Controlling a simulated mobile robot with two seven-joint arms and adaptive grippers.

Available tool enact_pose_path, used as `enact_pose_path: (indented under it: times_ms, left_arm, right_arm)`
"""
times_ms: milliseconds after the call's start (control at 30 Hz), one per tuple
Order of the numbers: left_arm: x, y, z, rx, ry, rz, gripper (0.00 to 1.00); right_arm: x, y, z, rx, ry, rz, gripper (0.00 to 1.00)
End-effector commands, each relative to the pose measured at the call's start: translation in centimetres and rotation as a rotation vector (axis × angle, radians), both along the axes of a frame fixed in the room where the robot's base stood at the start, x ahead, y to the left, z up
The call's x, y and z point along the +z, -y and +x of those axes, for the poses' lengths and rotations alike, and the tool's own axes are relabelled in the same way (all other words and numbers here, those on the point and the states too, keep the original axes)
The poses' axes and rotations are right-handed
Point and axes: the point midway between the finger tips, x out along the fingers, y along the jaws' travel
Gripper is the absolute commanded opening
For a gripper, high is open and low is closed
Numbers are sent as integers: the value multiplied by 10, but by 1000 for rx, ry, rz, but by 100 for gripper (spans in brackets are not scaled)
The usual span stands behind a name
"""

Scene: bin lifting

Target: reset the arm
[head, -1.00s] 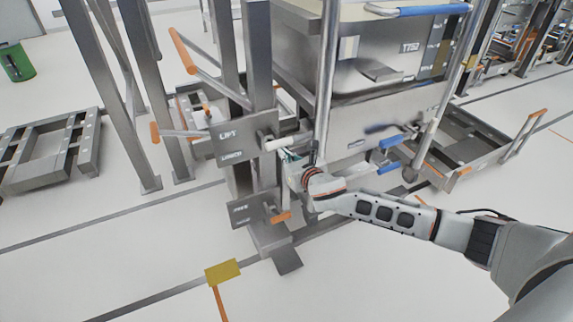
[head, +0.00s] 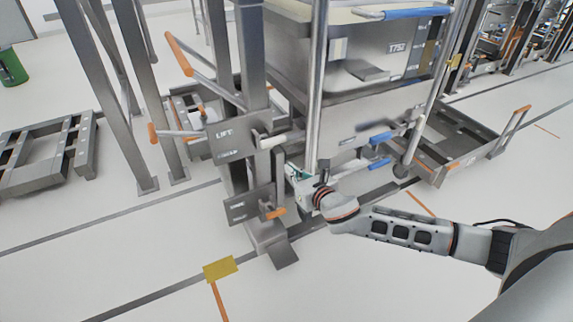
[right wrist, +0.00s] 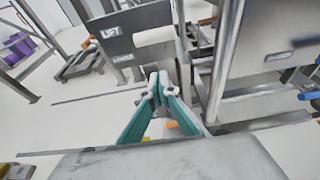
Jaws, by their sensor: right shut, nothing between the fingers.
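My right arm (head: 405,230) comes in from the right in the head view. Its gripper (head: 290,168) is beside the lift post, just below the white-ended lever (head: 268,141) of the LIFT panel (head: 228,136). In the right wrist view the teal fingers of my right gripper (right wrist: 157,82) meet at the tips and hold nothing. The white lever (right wrist: 154,37) and the LIFT panel (right wrist: 112,38) show beyond and above the fingertips. My left gripper is not in view.
A large grey bin marked T752 (head: 400,60) stands in the lift frame behind my gripper. A lower plate with an orange-tipped lever (head: 277,212) is close below. A cart (head: 470,150) stands at the right and a pallet frame (head: 45,150) at the left. Floor in front is clear.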

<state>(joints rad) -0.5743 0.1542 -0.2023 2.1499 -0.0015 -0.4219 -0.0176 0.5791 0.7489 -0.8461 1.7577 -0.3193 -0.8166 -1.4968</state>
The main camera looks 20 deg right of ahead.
Motion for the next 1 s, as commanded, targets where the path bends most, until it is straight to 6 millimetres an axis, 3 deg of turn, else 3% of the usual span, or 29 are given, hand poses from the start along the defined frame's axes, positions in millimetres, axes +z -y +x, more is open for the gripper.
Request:
enact_pose_path:
  times_ms: [233,767,867,1000]
  left_arm:
    - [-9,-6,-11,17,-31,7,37]
    - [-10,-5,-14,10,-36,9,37]
    - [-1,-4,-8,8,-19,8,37]
    - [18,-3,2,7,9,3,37]
  right_arm:
    - [8,1,-23,0,-1,0,0]
    - [6,-2,-28,-2,-8,18,0]
    - [0,-14,-39,-10,-35,120,0]
    - [-19,-48,-74,-60,-127,449,0]
